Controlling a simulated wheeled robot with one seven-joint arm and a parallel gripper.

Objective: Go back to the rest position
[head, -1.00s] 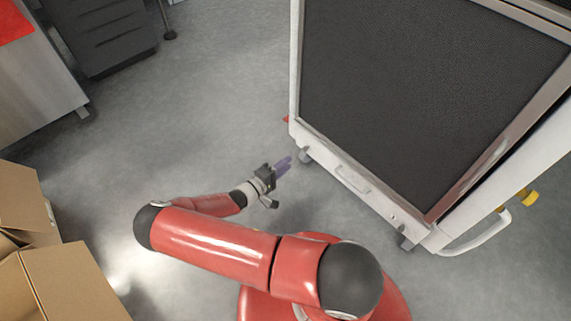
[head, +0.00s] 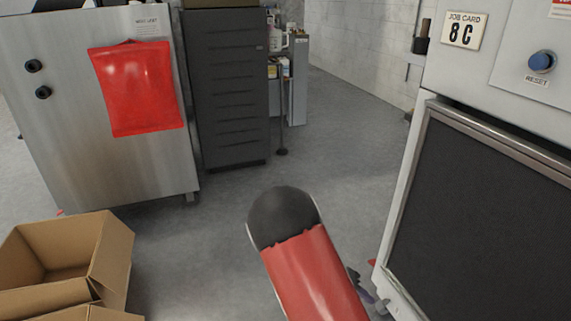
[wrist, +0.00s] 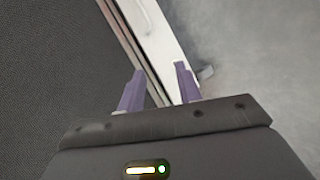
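My gripper (wrist: 160,80) shows in the wrist view with its two purple fingers apart and nothing between them. Beyond the fingers are the washer's metal-framed edge (wrist: 160,35) and its dark panel (wrist: 50,70). In the head view my red arm reaches up from the bottom middle, and it hides most of the gripper. Only a small dark and purple bit of the gripper (head: 367,294) shows beside the white machine (head: 402,230) with the dark panel.
Open cardboard boxes (head: 112,255) stand at the lower left. A steel cabinet (head: 150,165) with a red sheet (head: 138,90) and a dark drawer unit (head: 228,90) stand behind. Grey floor (head: 330,165) is clear in the middle. A blue reset button (head: 541,61) is at the upper right.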

